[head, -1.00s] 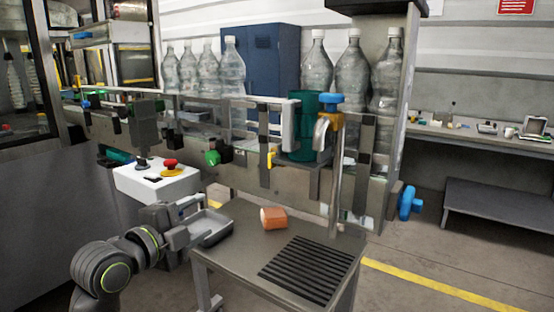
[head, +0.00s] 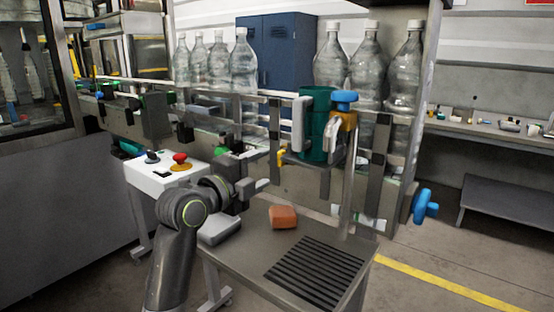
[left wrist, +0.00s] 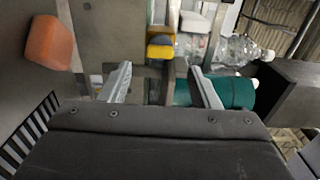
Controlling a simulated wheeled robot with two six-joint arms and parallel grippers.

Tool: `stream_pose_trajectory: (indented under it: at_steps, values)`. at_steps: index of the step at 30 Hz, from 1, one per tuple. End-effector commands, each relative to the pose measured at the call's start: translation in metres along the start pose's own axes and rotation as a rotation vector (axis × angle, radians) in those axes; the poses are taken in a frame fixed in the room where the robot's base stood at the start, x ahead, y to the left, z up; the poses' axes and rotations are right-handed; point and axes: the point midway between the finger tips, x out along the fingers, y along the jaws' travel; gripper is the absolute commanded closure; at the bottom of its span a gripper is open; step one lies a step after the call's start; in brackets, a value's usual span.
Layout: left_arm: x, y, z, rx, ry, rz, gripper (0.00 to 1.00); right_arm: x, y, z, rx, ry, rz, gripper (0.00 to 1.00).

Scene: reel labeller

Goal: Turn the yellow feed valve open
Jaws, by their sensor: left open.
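The yellow feed valve (head: 281,157) is a small yellow handle on the front of the conveyor, left of the green cylinder. In the head view its handle looks roughly upright. It also shows in the left wrist view as a yellow block (left wrist: 160,47), beyond the fingertips and between their lines. My left gripper (head: 262,187) is open and empty, below and slightly left of the valve, not touching it. Its two fingers (left wrist: 160,78) stand apart in the left wrist view.
A white button box (head: 160,178) stands left.

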Motion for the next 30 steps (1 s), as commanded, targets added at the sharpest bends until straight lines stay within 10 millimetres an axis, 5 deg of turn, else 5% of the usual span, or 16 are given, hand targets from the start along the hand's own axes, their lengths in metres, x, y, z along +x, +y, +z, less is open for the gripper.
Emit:
stream_pose_trajectory:
  at_steps: [12,26,30]
  values:
    - [0.056,-0.001,0.0,0.0,0.0,0.0,0.44,-0.005,0.0,0.005,0.0,-0.001,-0.001,0.2]
    - [0.065,0.0,0.0,0.001,-0.001,0.0,0.44,-0.005,0.0,0.004,-0.001,0.0,-0.002,0.2]
    - [0.065,0.0,0.0,0.001,-0.001,0.0,0.61,-0.005,-0.001,0.004,-0.001,0.001,-0.002,0.2]
